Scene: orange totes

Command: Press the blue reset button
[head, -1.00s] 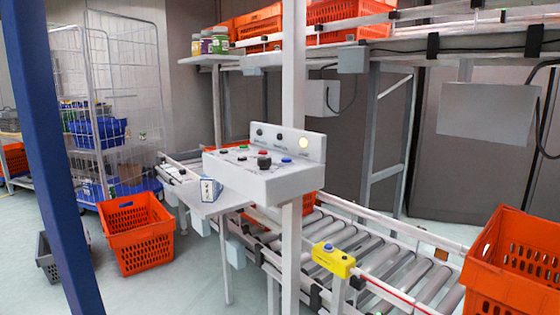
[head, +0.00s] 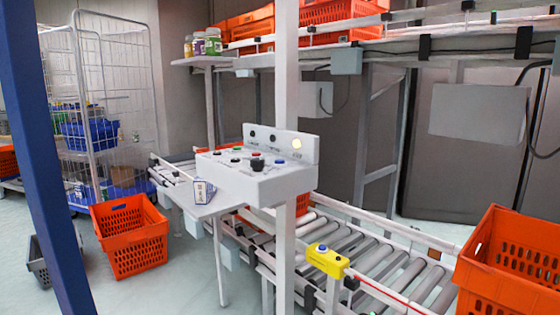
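A white control box (head: 258,180) is mounted on a white post in the middle of the head view. Its sloping top carries several small knobs and buttons: a red one, a large black one, and a blue button (head: 280,162) at the right. A lit pale yellow lamp (head: 297,143) is on its upright back panel. A second blue button (head: 322,247) sits on a yellow box (head: 328,260) beside the roller conveyor. I cannot read which blue button is labelled reset. Neither of my grippers is in view.
A roller conveyor (head: 385,270) runs behind and right of the post. An orange tote (head: 510,262) stands at the right, another orange tote (head: 130,235) on the floor at the left. A blue post (head: 38,150) crosses the left foreground. A small carton (head: 203,191) sits beside the control box.

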